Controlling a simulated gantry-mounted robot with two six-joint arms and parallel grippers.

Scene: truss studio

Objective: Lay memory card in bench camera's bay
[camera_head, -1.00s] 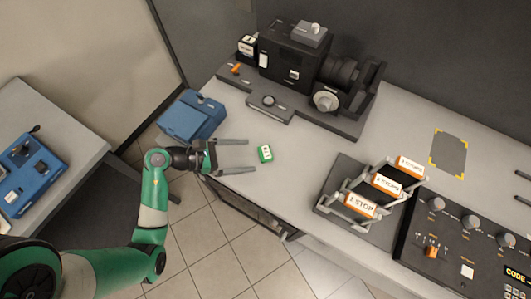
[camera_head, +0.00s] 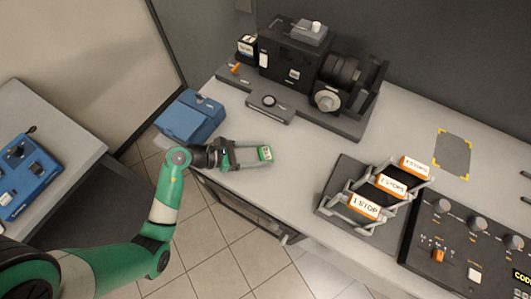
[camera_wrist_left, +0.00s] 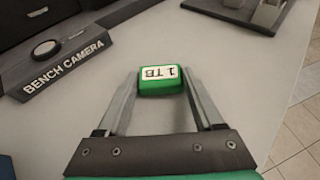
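The memory card (camera_head: 265,153) is a small green block with a white label reading 1 TB. It is at the left part of the bench top and shows upside down in the left wrist view (camera_wrist_left: 160,79). My left gripper (camera_head: 267,154) has its fingertips on both sides of the card, seemingly touching it; in the left wrist view (camera_wrist_left: 160,76) no clear gap shows. The black bench camera (camera_head: 288,60) stands on a grey base at the back of the bench. I cannot make out its bay clearly. Two grey fingertips of my right gripper (camera_head: 525,187) show apart at the right edge.
A blue box (camera_head: 190,117) stands at the bench's left end. A rack (camera_head: 368,195) with several orange-and-white STOP pieces and a control panel (camera_head: 463,240) with knobs lie to the right. A yellow-cornered mat (camera_head: 453,154) lies behind them. The bench middle is clear.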

